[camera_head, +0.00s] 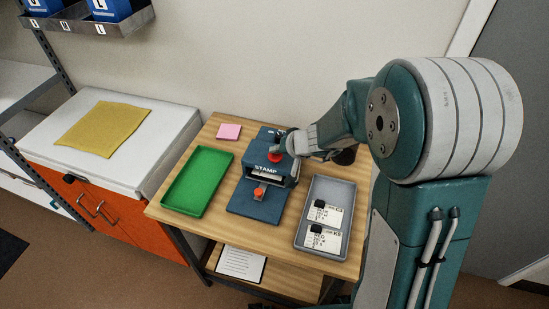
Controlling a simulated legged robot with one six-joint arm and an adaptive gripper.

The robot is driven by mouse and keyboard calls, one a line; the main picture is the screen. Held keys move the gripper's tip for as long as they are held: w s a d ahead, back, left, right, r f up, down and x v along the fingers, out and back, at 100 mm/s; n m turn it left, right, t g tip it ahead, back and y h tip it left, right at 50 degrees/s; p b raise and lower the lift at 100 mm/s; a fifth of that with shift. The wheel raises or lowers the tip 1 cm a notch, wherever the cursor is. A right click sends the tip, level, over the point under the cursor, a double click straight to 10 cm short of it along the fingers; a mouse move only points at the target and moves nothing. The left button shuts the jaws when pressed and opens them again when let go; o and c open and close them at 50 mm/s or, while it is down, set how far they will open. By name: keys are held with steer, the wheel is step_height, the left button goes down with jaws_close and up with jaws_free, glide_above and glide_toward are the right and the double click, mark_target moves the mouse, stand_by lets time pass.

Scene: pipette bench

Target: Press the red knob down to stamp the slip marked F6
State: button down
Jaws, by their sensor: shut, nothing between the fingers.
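The blue stamp press (250,205), lettered "STAMP", stands in the middle of the wooden table. A red knob (275,157) shows at its top, partly covered by my gripper (281,146). My gripper is shut and empty, with its fingertips at or just above the knob; I cannot tell whether they touch. A small orange-red part (259,191) sits low at the front of the press. A pale strip shows inside the press mouth, but I cannot read F6 on it. A grey tray (300,236) at the right holds two white slips with black clips, marks too small to read surely.
An empty green tray (197,181) lies left of the press, with a pink note pad (229,131) behind it. A paper sheet (241,263) lies on the lower shelf. A white-topped orange cabinet (60,140) with a yellow cloth (103,128) stands at left.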

mark_target(276, 155)
steer(key=shift+f, duration=0.8)
stand_by(0.6)
steer(key=shift+r, duration=2.05)
steer(key=shift+r, duration=3)
